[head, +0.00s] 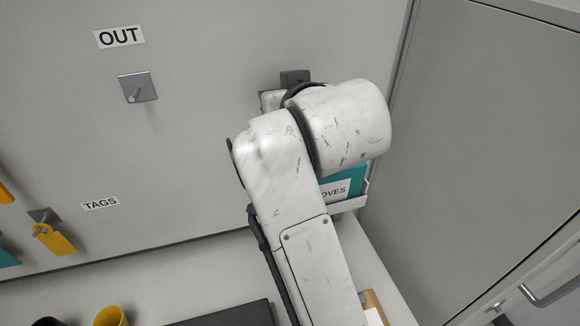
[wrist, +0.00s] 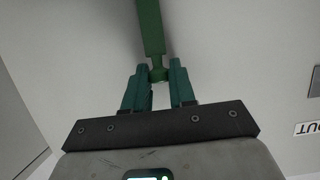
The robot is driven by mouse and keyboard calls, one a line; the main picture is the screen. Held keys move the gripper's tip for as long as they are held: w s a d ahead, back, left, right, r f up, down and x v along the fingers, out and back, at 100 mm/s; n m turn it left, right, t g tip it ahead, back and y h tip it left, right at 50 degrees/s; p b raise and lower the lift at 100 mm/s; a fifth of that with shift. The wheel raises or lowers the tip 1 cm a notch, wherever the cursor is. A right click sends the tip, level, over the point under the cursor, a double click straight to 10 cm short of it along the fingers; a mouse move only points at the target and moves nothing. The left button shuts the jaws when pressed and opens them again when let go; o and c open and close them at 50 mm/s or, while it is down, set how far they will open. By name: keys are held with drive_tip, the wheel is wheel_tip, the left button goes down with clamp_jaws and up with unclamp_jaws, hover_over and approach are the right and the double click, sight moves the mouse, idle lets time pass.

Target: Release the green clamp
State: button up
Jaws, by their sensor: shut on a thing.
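The green clamp (wrist: 149,28) shows in the wrist view as a green bar coming down from the top edge to a narrow rounded end. My gripper (wrist: 159,75) has teal fingers and is shut on that lower end. The far end of the clamp is cut off by the frame, so what it is fixed to is not seen. In the head view my white arm covers the gripper and the clamp.
In the head view, a grey wall carries an OUT sign (head: 119,37), a metal hook plate (head: 138,88) and a TAGS label (head: 100,203). A yellow tag (head: 54,239) hangs at left. A teal box (head: 345,184) is partly behind my arm. A grey door (head: 490,150) stands right.

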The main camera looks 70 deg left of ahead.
drive_tip(key=o, duration=0.7)
drive_tip(key=shift+f, duration=0.1)
drive_tip(key=v, duration=0.6)
idle(0.4)
